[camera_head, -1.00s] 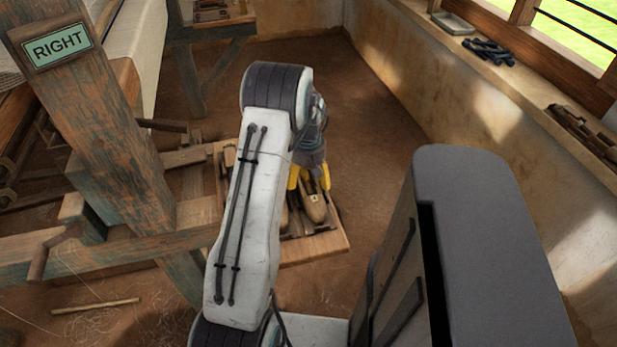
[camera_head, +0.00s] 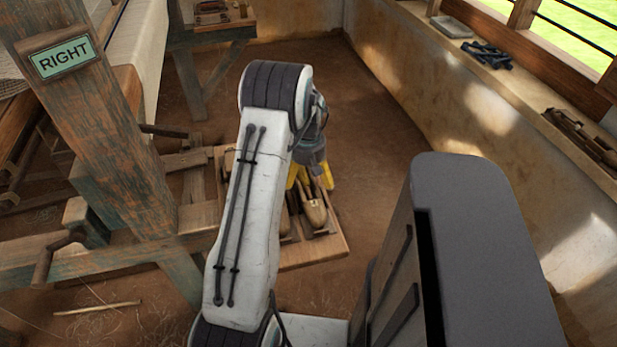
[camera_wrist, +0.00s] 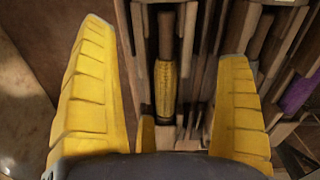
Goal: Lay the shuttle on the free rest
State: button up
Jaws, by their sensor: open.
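My gripper (camera_head: 310,180) is open above the right part of a low wooden board (camera_head: 320,252). In the wrist view its two yellow fingers (camera_wrist: 165,45) stand wide apart. Between them lies a wooden shuttle with yellow yarn (camera_wrist: 166,85), set between wooden side pieces. The fingers do not touch it, as far as I can see. A shuttle's tip (camera_head: 316,213) shows below the fingers in the head view. Another shuttle with purple yarn (camera_wrist: 298,95) lies at the right of the wrist view. My arm hides much of the board, so I cannot tell which rest is free.
The loom post with the RIGHT sign (camera_head: 66,58) and its beams stand to the left. A plastered wall with a window sill (camera_head: 540,85) runs along the right. A small table (camera_head: 210,34) stands at the back. The earthen floor (camera_head: 370,130) right of the board is clear.

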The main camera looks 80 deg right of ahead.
jog(key=shift+r+p, duration=1.6)
jog(key=shift+r, duration=1.15)
jog(key=shift+a+f+m, duration=0.1)
jog(key=shift+a+m, duration=0.05)
jog(key=shift+m, duration=0.95)
jog(key=a+f+m, duration=0.1)
jog(key=a, duration=0.1)
jog(key=a+m+y, duration=0.1)
jog(key=a, duration=0.2)
jog(key=a+f+m+y, duration=0.1)
jog(key=a, duration=0.1)
jog(key=shift+w+a+f, duration=0.2)
jog(key=shift+w+f, duration=0.15)
jog(key=w+a+r+n+t, duration=0.1)
jog(key=w+a+r+n, duration=0.4)
jog(key=a, duration=0.8)
jog(key=w+a+r+n+t+h+p, duration=0.1)
jog(key=w+a+r+n, duration=0.4)
jog(key=w+a+r, duration=0.4)
jog(key=w+a+r+n+t, duration=0.1)
jog(key=w+a+r+n, duration=0.5)
jog(key=a, duration=1.2)
notch_tip(320, 180, up, 3)
jog(key=shift+w+a+r+h+p, duration=0.2)
jog(key=shift+w+a+h+p, duration=0.1)
jog(key=shift+w, duration=0.3)
